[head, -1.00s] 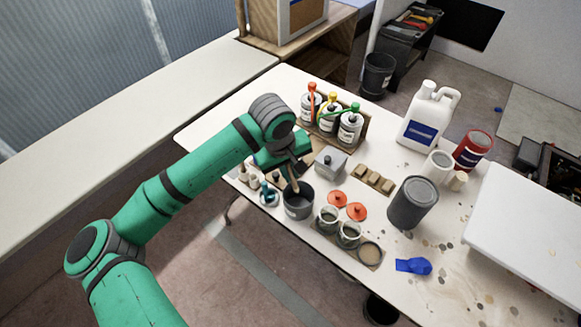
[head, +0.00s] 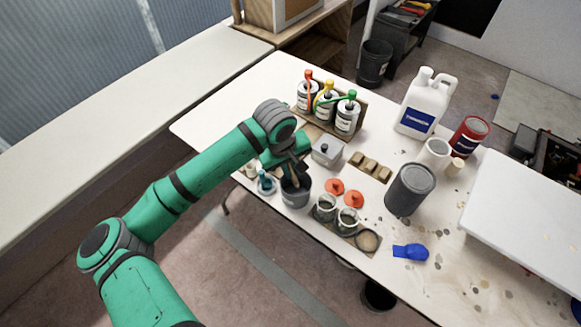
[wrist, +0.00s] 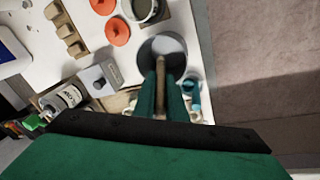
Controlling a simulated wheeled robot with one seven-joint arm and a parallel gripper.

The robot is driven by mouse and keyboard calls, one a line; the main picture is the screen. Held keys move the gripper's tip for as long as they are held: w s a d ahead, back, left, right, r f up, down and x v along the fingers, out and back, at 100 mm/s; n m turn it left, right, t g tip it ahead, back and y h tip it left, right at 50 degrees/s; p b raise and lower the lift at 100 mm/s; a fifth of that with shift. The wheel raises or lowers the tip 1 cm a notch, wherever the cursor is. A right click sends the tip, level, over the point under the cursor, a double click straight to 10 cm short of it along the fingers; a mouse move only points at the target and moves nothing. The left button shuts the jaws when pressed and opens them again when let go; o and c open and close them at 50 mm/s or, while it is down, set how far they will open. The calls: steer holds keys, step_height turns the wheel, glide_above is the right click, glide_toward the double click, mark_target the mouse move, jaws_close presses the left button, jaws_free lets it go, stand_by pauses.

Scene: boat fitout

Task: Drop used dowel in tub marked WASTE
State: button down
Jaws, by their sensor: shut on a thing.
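My gripper (head: 291,172) is shut on the used dowel, a thin wooden stick (wrist: 160,88), and points down over a dark grey tub (head: 295,195). In the wrist view the dowel runs between my two green fingers, with its far end over the light inside of the tub (wrist: 157,47). The dowel's lower end seems to be at or inside the tub's mouth; I cannot tell whether it touches. The tub's marking is too small to read here.
Two open glass jars (head: 325,208) and two orange lids (head: 335,186) stand right of the tub. Capped bottles (head: 326,104), a white jug (head: 425,105) and a grey can (head: 410,189) stand farther off. A blue item (head: 410,252) lies at the front.

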steer(key=c, duration=1.7)
jaws_free()
steer(key=v, duration=1.1)
steer(key=shift+w+f, duration=0.1)
steer(key=shift+a, duration=0.15)
